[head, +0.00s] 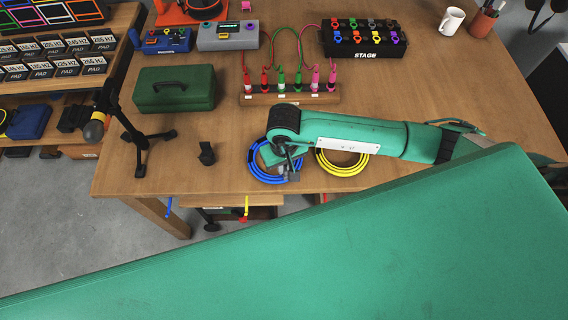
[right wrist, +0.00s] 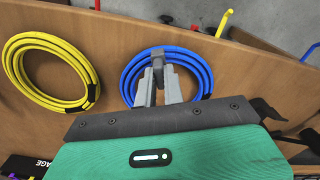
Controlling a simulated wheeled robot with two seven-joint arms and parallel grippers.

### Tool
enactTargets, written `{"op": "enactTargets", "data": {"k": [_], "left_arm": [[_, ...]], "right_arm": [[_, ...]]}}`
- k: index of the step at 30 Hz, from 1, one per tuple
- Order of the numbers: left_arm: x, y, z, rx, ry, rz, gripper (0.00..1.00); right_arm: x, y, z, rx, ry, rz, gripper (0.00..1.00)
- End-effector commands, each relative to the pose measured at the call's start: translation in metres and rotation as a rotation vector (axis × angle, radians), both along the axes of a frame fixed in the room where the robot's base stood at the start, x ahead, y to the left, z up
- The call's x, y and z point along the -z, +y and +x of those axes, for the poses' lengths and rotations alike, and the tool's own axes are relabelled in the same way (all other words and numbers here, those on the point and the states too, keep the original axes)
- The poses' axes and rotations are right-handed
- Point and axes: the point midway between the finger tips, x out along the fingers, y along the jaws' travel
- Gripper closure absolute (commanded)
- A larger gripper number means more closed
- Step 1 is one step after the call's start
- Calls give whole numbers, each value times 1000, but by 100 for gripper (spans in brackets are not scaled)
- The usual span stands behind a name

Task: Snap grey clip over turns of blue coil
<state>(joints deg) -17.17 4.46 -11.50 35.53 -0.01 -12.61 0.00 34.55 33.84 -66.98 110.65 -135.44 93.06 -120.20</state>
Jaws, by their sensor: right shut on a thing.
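The blue coil (head: 256,171) lies flat near the table's front edge. It also shows in the right wrist view (right wrist: 128,78). My right gripper (right wrist: 159,76) is shut on the grey clip (right wrist: 158,58), with the two fingers on either side of it. The clip sits at the coil's rim on the table-edge side and overlaps the blue turns. I cannot tell whether the turns are inside the clip. In the head view the right gripper (head: 291,171) and the clip hide part of the coil. My left gripper is in neither view.
A yellow coil (head: 345,169) lies beside the blue coil on the wooden table (head: 400,90). A small black holder (head: 207,153) and a black tripod stand (head: 141,140) stand to the left. A dark green box (head: 175,90) and a plug rack (head: 290,95) are behind.

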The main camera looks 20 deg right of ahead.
Motion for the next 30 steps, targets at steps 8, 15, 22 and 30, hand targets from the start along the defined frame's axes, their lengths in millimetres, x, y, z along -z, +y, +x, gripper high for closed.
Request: {"op": "enactTargets", "data": {"k": [8, 15, 22, 30], "left_arm": [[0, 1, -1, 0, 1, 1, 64], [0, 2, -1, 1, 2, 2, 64], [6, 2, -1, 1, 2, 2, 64], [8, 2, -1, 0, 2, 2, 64]], "right_arm": [[0, 0, 0, 0, 0, 0, 100], [0, 0, 0, 0, 0, 0, 100], [2, 0, 0, -2, 0, 0, 100], [0, 0, 0, 0, 1, 0, 100]]}}
